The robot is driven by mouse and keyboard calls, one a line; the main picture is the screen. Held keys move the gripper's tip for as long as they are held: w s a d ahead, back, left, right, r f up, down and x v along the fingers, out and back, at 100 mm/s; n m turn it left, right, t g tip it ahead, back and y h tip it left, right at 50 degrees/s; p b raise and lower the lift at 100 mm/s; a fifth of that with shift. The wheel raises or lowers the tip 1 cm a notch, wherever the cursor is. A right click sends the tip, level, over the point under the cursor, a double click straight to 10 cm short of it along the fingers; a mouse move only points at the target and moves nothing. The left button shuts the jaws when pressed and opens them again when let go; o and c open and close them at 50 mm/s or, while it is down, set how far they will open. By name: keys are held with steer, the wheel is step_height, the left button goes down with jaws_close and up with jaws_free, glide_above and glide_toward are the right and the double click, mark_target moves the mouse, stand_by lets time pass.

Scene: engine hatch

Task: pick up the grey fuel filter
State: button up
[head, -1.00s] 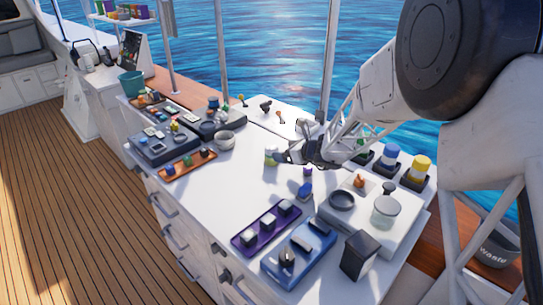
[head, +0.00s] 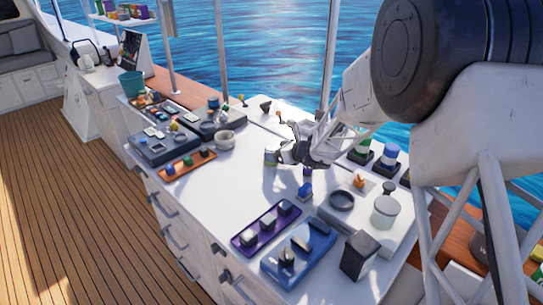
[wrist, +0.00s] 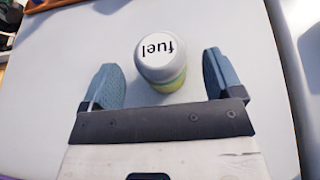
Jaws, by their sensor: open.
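The fuel filter (wrist: 162,55) is a short grey cylinder with a yellow-green lower band. Its pale lid, labelled "fuel", appears upside down in the wrist view. It seems to stand upright on the white worktop. My gripper (wrist: 160,68) is open, with one blue-grey finger on each side of the filter.
A blue-capped item (head: 305,190) stands in front of my gripper. A purple tray (head: 243,248) and blue tray (head: 278,277) lie nearer.

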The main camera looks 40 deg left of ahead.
mark_target(272, 147)
steer(key=shift+x, duration=1.65)
steer(key=shift+f, duration=0.1)
steer(key=shift+c, duration=0.5)
steer(key=c, duration=1)
steer(key=shift+c, duration=0.2)
steer(key=shift+r, duration=0.2)
steer(key=shift+r, duration=1.55)
steer(key=s+d+r, duration=0.1)
steer(key=s+d, duration=0.8)
steer(key=d, duration=0.4)
steer(key=shift+s+r, duration=0.25)
steer(key=shift+r, duration=0.05)
